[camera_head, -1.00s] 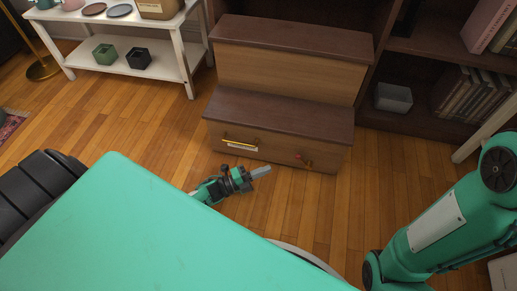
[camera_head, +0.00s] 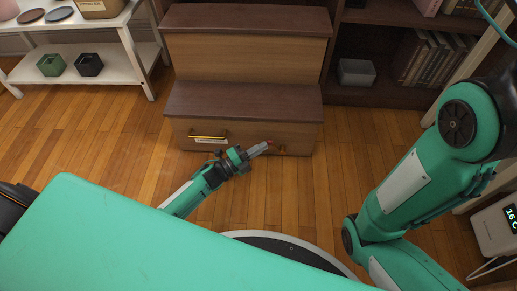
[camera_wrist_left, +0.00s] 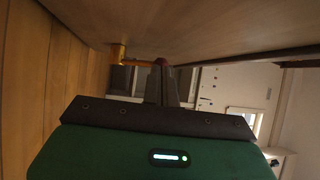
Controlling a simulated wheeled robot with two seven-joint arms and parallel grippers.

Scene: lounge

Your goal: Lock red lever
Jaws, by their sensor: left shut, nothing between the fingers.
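The red lever (camera_head: 281,149) sits low on the front of the wooden step unit, right of centre. Its red tip shows beside my left fingertips. In the left wrist view a gold mount (camera_wrist_left: 118,53) stands out from the wooden front, and a dark red tip shows just past the fingers. My left gripper (camera_head: 266,146) is shut and empty, its fingertips at the lever's red end; it also shows in the left wrist view (camera_wrist_left: 163,75). I cannot tell whether they touch. My right arm shows at the right, but its gripper is out of view.
A gold handle (camera_head: 207,136) with a label below it is on the same front, to the left. A white shelf (camera_head: 130,62) with pots stands at left, a dark bookcase (camera_head: 372,95) behind at right. A device with a display (camera_head: 495,228) is at lower right. Floor before the steps is clear.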

